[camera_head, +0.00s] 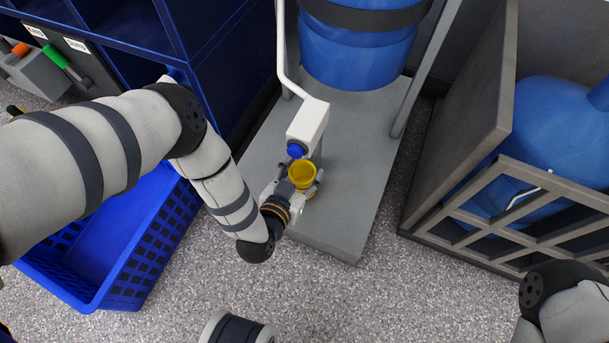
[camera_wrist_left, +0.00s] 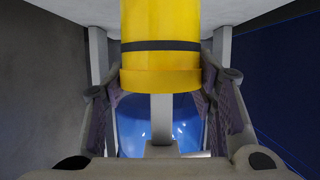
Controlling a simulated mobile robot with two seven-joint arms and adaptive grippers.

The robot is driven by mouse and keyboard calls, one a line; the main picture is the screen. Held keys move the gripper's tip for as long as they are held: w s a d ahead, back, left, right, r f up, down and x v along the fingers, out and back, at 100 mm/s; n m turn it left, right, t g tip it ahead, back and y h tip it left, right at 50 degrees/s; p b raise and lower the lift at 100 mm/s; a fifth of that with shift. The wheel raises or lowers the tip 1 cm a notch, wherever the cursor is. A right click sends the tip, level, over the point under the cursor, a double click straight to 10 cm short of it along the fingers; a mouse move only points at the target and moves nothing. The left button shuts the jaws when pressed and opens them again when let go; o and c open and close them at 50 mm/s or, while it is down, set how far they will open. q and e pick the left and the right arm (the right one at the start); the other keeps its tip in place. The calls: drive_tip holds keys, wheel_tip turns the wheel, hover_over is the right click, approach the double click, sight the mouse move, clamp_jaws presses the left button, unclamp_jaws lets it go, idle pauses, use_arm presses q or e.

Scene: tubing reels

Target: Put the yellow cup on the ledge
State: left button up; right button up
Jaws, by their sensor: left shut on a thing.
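The yellow cup (camera_head: 302,172) is held in my left gripper (camera_head: 298,184), its open mouth facing up in the head view. The fingers are shut around its sides. In the left wrist view the yellow cup (camera_wrist_left: 160,60), with a dark band, sits between the fingers (camera_wrist_left: 160,105). The cup is just below and beside a white dispenser with a blue knob (camera_head: 296,149). Under it is a grey platform (camera_head: 345,215), which looks like the ledge; I cannot tell whether the cup touches it. My right gripper is out of view; only part of that arm shows at the lower right.
A blue barrel (camera_head: 360,45) stands at the back of the platform between grey posts. A blue crate (camera_head: 125,270) and blue shelving (camera_head: 215,50) are at the left. A grey slatted crate (camera_head: 470,215) holds a blue tank (camera_head: 550,130) at the right.

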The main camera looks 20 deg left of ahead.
use_arm(q)
wheel_tip(320, 180, down, 2)
drive_tip(key=shift+r, duration=0.3)
drive_tip(key=shift+f, duration=0.1)
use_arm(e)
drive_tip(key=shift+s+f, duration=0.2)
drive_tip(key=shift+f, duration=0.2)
use_arm(q)
drive_tip(key=o, duration=1.2)
drive_tip(key=shift+o, duration=0.2)
drive_tip(key=p+v, duration=0.4)
drive_tip(key=v, duration=0.8)
drive_tip(key=shift+p, duration=0.35)
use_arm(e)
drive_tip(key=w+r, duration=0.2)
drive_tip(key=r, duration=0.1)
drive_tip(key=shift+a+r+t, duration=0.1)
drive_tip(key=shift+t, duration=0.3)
